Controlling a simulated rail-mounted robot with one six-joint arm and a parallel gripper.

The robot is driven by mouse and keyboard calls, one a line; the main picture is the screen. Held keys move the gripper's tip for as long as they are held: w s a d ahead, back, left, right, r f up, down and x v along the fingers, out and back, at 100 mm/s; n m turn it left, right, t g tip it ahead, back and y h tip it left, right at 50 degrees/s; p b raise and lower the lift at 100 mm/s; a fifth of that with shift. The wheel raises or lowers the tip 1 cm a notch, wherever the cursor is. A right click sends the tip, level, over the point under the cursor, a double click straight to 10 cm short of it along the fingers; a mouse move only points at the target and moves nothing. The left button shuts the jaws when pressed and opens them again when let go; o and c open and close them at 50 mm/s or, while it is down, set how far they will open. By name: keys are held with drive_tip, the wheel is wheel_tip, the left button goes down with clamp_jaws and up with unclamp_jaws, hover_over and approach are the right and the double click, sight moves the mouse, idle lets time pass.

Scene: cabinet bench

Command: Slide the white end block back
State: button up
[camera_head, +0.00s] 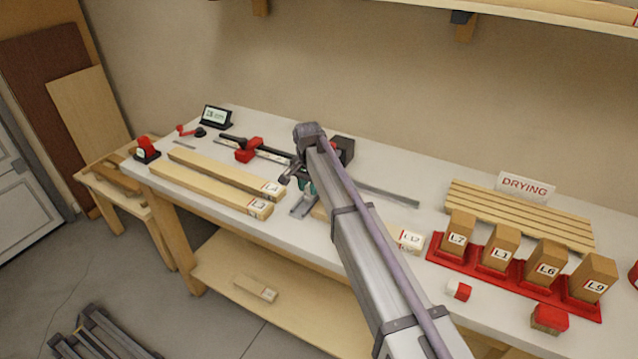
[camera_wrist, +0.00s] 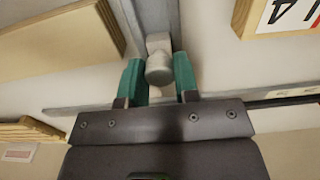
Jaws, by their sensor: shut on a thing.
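The white end block (camera_wrist: 158,42) shows in the wrist view at the end of a grey metal channel (camera_wrist: 126,18), with a round pale knob (camera_wrist: 159,69) facing my gripper. My gripper's two teal fingers (camera_wrist: 158,64) stand on either side of the knob and are shut on it. In the head view my gripper (camera_head: 305,187) is low over the bench's middle, by a short grey metal piece (camera_head: 303,205). My arm hides much of this area, and I cannot make out the white block there.
Two long timbers (camera_head: 215,185) lie left of my gripper, with a red-and-black clamp tool (camera_head: 250,153) behind. Right of my arm are a labelled timber end (camera_head: 410,239), a red rack (camera_head: 437,255) of upright blocks and a slatted drying rack (camera_head: 520,212).

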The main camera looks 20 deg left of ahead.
drive_tip(key=shift+s+a, duration=0.2)
drive_tip(key=shift+s, duration=0.85)
drive_tip(key=shift+s+a, duration=0.15)
drive_tip(key=shift+s, duration=1.4)
drive_tip(key=o, duration=0.9)
drive_tip(key=shift+r, duration=0.1)
wheel_tip(320, 180, up, 9)
drive_tip(key=p, duration=0.9)
drive_tip(key=shift+a, duration=0.1)
